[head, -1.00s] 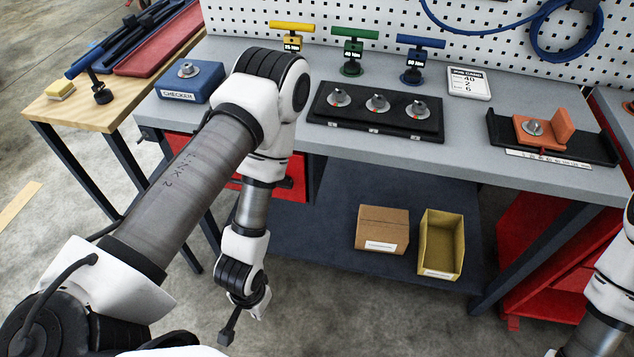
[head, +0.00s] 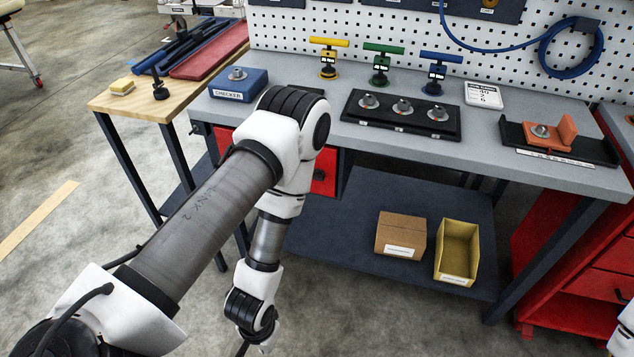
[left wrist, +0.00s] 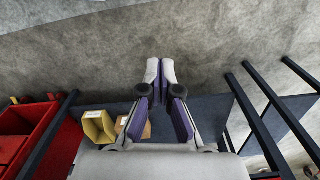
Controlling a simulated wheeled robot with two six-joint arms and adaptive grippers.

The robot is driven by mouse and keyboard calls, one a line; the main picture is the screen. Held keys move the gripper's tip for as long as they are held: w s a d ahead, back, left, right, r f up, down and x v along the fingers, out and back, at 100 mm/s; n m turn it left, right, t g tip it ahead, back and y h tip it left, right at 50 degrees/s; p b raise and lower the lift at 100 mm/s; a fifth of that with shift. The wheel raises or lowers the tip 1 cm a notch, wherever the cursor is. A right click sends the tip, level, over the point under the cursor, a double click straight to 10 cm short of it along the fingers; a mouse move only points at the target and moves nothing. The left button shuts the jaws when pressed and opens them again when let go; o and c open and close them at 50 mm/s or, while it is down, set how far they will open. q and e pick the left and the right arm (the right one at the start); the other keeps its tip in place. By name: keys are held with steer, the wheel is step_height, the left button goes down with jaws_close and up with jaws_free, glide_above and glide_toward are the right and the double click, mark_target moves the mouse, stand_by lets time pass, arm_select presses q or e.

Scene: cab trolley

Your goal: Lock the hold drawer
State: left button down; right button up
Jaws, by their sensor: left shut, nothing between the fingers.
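A red drawer front (head: 325,174) shows under the left half of the grey workbench in the head view. My left arm covers much of it, and a small dark fitting shows at its right part. I cannot read a label on it or see a lock clearly. My left gripper (left wrist: 160,72) is shut and empty in the left wrist view, pointing over bare floor. In the head view it is cut off by the bottom edge, below and in front of the bench, apart from the drawer. My right gripper is out of view.
The workbench (head: 375,155) bears a blue checker block (head: 238,86), a black socket tray (head: 385,122) and T-handled tools. A cardboard box (head: 400,236) and yellow bin (head: 458,250) stand on the lower shelf. A red cabinet (head: 590,265) stands right. Floor in front is clear.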

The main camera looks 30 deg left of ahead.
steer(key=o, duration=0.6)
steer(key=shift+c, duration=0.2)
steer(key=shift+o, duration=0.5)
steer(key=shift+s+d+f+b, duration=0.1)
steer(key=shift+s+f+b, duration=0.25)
steer(key=shift+b, duration=0.1)
arm_select(q)
steer(key=w+a+r+t+y, duration=0.1)
steer(key=w+a+r+t, duration=0.15)
steer(key=w, duration=0.55)
steer(key=w+a+r+n+t+b, duration=0.15)
steer(key=w+t, duration=0.25)
steer(key=w, duration=0.4)
steer(key=w+a+r+t+y, duration=0.1)
steer(key=w+r+t, duration=0.25)
steer(key=w, duration=0.45)
steer(key=w+a+r+t+y, duration=0.1)
steer(key=w+a+r+t, duration=0.2)
steer(key=w+r, duration=0.6)
steer(key=shift+r+t, duration=0.4)
steer(key=shift+t, duration=0.6)
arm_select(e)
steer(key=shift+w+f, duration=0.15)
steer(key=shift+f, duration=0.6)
arm_select(q)
steer(key=shift+a+n, duration=0.1)
steer(key=shift+n, duration=0.15)
